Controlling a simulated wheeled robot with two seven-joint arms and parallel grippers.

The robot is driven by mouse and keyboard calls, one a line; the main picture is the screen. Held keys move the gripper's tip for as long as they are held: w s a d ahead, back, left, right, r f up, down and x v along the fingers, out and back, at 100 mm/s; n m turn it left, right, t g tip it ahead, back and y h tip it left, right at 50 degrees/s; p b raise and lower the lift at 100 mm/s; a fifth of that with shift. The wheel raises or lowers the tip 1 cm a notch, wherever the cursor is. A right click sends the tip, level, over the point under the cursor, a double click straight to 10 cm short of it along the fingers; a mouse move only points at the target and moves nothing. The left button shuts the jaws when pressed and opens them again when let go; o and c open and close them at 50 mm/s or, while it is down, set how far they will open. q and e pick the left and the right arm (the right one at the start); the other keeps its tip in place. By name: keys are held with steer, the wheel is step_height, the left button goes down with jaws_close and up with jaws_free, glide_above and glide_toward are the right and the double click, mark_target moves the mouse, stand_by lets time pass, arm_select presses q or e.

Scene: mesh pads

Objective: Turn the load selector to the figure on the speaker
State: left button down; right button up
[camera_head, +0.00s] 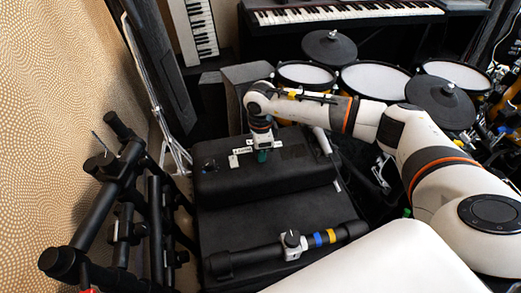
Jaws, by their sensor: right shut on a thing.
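The load selector (262,156) shows only as a small dark green piece below my right gripper, on the black padded box (225,179) in the middle. Small white labels (242,151) stand around it; their print is too small to read. My right gripper (262,148) points down from above and is shut on the selector, hiding most of it and its pointer. A grey speaker-like box (248,77) stands behind; I cannot make out a figure on it. My left gripper is not in view.
A black bar with a grey clamp (291,243) and coloured bands lies in front of the padded box. Black rack tubes (93,212) stand at the left beside the patterned wall. Drum pads (376,80) stand behind my right arm, and a keyboard (340,14) at the back.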

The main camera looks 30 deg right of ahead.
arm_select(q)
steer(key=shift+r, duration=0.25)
arm_select(e)
steer(key=shift+r, duration=0.1)
steer(key=o, duration=1)
steer(key=shift+c, duration=0.2)
steer(key=shift+r, duration=0.45)
arm_select(q)
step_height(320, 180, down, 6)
steer(key=p, duration=0.1)
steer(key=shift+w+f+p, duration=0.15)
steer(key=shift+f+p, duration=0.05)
steer(key=shift+p, duration=0.15)
arm_select(e)
step_height(320, 180, up, 11)
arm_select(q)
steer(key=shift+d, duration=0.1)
arm_select(e)
steer(key=shift+s, duration=0.1)
